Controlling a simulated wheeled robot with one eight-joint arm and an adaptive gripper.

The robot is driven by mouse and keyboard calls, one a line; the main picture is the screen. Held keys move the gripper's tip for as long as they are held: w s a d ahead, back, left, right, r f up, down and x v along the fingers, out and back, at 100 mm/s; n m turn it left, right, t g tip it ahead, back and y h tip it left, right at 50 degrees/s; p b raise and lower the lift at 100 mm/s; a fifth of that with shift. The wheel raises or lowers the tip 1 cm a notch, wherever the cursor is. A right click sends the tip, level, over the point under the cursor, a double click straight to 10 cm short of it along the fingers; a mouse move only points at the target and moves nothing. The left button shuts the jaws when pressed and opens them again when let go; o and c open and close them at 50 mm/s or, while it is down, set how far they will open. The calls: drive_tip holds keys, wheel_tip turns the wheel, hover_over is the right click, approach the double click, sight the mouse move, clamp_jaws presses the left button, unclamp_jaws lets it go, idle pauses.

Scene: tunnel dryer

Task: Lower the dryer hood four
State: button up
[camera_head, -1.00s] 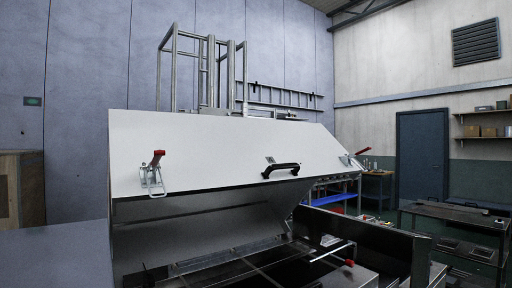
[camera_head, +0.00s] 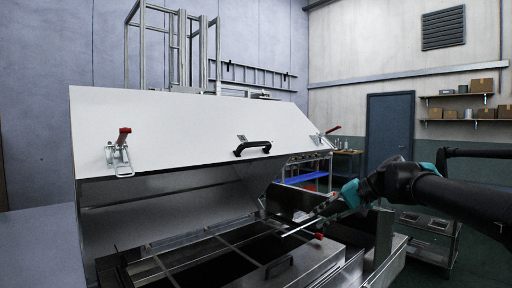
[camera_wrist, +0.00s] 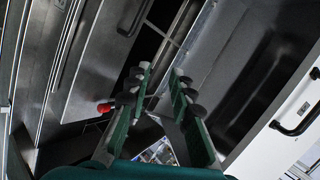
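The white dryer hood (camera_head: 190,122) stands raised above the dark, open dryer bed. Its black handle (camera_head: 253,148) is on the front panel. A red-handled latch (camera_head: 120,152) is at the panel's left, and another red lever shows at its right end. My gripper (camera_head: 305,225) reaches in from the right, in front of the opening and to the right of the handle, apart from it. In the wrist view my gripper (camera_wrist: 162,75) has its two green fingers spread with nothing between them. The hood's handle also shows there, at the right edge (camera_wrist: 291,122).
The dryer's lower rim and metal frame (camera_head: 225,240) lie under the hood. A red knob on a rod (camera_head: 319,236) is close to my gripper. A grey cart (camera_head: 428,235) stands at the right. Shelves with boxes (camera_head: 465,112) are on the back wall.

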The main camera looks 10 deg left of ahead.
sight(259, 144)
drive_tip(key=w+a+r+m+y, duration=0.1)
drive_tip(key=a+r+y, duration=0.15)
drive_tip(key=r, duration=0.95)
drive_tip(key=w+a+r+y, duration=0.1)
drive_tip(key=a+r+y, duration=0.15)
drive_tip(key=r, duration=1.05)
drive_tip(key=x, duration=1.7)
drive_tip(key=shift+s+a, duration=0.1)
drive_tip(key=shift+s, duration=0.15)
clamp_jaws()
